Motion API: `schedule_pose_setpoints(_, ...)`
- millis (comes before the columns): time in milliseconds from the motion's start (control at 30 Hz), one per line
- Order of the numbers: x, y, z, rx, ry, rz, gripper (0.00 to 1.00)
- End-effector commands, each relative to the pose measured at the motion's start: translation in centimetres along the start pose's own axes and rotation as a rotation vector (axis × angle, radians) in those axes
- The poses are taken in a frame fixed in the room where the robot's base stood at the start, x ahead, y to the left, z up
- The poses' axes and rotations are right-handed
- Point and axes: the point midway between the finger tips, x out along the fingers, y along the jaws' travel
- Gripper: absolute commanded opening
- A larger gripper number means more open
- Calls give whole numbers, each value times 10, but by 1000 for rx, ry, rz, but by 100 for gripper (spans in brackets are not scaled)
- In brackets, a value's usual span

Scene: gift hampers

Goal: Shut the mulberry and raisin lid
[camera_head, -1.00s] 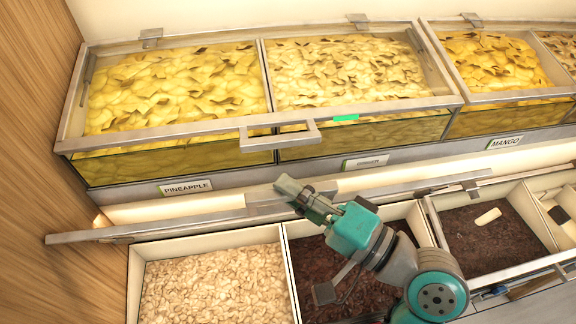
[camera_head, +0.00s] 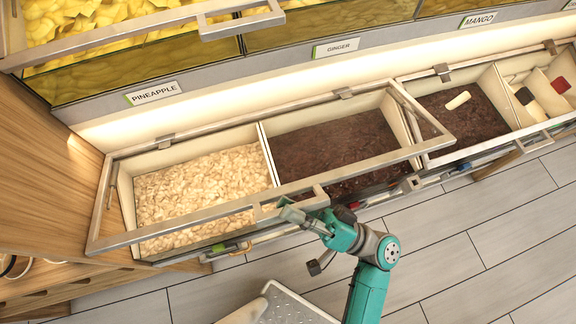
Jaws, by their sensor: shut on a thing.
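The mulberry and raisin lid (camera_head: 190,225) is a clear panel in a grey metal frame, hinged along the back of the lower left bin. It lies low over the bin at a slight tilt, its front bar appearing still a little above the rim. Under it are pale dried pieces (camera_head: 205,185) on the left and dark raisin-like fruit (camera_head: 335,150) on the right. My gripper (camera_head: 288,209) is shut on the lid's handle (camera_head: 312,199) at the middle of the front bar. The fingertips partly hide the handle.
The upper bins, labelled pineapple (camera_head: 153,93), ginger (camera_head: 336,47) and mango (camera_head: 478,19), stand above and behind. A neighbouring lower bin (camera_head: 405,92) with dark contents and a white scoop (camera_head: 458,100) is at right. A wooden panel (camera_head: 50,165) borders the left. Tiled floor (camera_head: 440,240) is open in front.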

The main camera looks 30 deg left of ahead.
Motion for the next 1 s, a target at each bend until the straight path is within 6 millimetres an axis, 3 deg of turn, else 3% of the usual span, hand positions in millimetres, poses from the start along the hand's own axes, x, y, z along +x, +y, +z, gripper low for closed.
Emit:
schedule_pose_setpoints(200, -42, 36, 41, 8, 2, 6, 0)
schedule_pose_setpoints(500, -81, 88, 80, 7, 0, 6, 0)
schedule_pose_setpoints(800, -99, 122, 99, 5, -2, 5, 0)
schedule_pose_setpoints(1000, -102, 129, 102, 4, -3, 4, 0)
